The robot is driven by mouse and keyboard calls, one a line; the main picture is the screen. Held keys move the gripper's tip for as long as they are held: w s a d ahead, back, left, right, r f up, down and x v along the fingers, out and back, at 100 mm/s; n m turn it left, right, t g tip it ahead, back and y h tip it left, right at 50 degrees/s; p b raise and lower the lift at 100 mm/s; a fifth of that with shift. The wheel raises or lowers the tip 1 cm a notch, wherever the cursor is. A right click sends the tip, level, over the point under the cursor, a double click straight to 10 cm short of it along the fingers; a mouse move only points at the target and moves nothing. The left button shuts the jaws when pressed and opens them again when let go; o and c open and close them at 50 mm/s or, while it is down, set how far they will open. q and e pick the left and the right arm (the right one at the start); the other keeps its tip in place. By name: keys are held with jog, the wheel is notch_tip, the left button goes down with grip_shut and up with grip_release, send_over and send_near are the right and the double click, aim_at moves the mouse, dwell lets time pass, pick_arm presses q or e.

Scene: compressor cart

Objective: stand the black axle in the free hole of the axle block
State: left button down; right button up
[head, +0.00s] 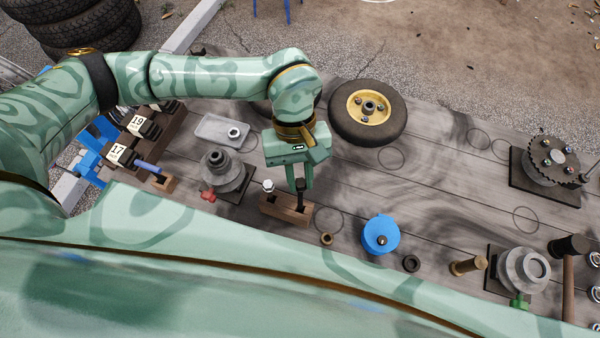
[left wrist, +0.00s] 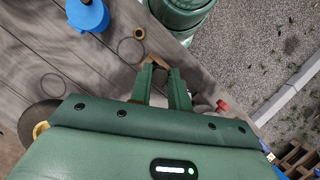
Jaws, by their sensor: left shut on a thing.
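The axle block (head: 285,211), a small brown wooden block, lies on the table near the middle of the head view. A silver-headed axle (head: 268,185) stands at its left end. My left gripper (head: 301,185) points down over the block's right end and is shut on the black axle (head: 300,186). The axle looks upright, its lower part in line with the block's right end; I cannot tell whether its tip is inside the hole. In the left wrist view, the fingers (left wrist: 168,78) are close to the block (left wrist: 158,59). My right gripper is not in view.
A grey stepped pulley (head: 221,171) stands left of the block. A tyred wheel (head: 367,110) lies behind. A grey tray (head: 222,130) sits at back left. The table's centre right is fairly clear.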

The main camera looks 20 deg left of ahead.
pick_arm(q)
jog(key=shift+f+b, duration=2.6)
jog(key=shift+f, duration=0.75)
jog(key=c, duration=0.8)
grip_release()
jog(key=shift+c, duration=0.2)
jog(key=p+v, duration=0.2)
jog(key=v, duration=0.5)
jog(key=shift+p, duration=0.4)
jog(key=v, duration=1.6)
jog(key=shift+r, duration=0.2)
jog(key=shift+w, duration=0.1)
